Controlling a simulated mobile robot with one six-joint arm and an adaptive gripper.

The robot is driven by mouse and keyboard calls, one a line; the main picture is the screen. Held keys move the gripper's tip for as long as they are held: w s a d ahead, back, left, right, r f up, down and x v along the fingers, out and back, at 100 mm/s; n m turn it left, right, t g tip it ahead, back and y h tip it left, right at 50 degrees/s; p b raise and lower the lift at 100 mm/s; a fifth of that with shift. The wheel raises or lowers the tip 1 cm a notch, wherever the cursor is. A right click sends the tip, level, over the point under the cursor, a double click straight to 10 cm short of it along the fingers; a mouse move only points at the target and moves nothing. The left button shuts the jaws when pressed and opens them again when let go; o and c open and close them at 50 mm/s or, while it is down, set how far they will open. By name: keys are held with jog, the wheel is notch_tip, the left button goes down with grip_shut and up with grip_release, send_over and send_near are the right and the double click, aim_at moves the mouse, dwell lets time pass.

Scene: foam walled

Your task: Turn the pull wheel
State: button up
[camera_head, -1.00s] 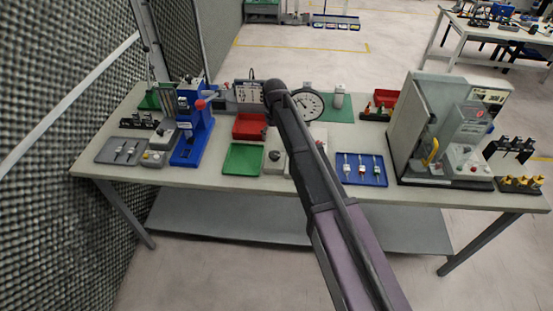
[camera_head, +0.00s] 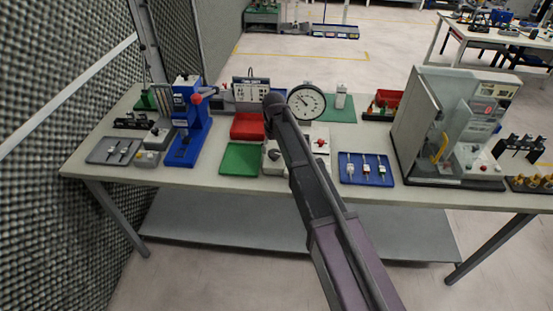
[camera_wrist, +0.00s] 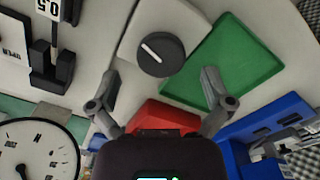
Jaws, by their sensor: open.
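A round black knob with a white line on its face, which looks like the pull wheel (camera_wrist: 162,55), sits on a light grey block (camera_wrist: 135,38) in the wrist view. In the head view the knob (camera_head: 273,155) shows small, just left of my arm. My gripper (camera_wrist: 160,83) is open and empty, its two fingers spread wide. The knob appears between and a little beyond the fingertips, apart from both. In the head view my arm hides the fingers. A round dial gauge (camera_head: 306,102) stands behind the knob, and it also shows at lower left in the wrist view (camera_wrist: 38,150).
A green tray (camera_head: 241,158) lies left of the knob and a red bin (camera_head: 247,127) behind it. A blue press (camera_head: 190,125) stands further left. A blue tray with tools (camera_head: 366,180) lies right, then a large grey machine (camera_head: 435,125). A foam wall (camera_head: 50,200) borders the left.

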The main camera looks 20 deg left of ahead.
aim_at(275, 152)
jog(key=shift+f+b, duration=1.3)
jog(key=shift+f, duration=0.3)
jog(key=c, duration=1.1)
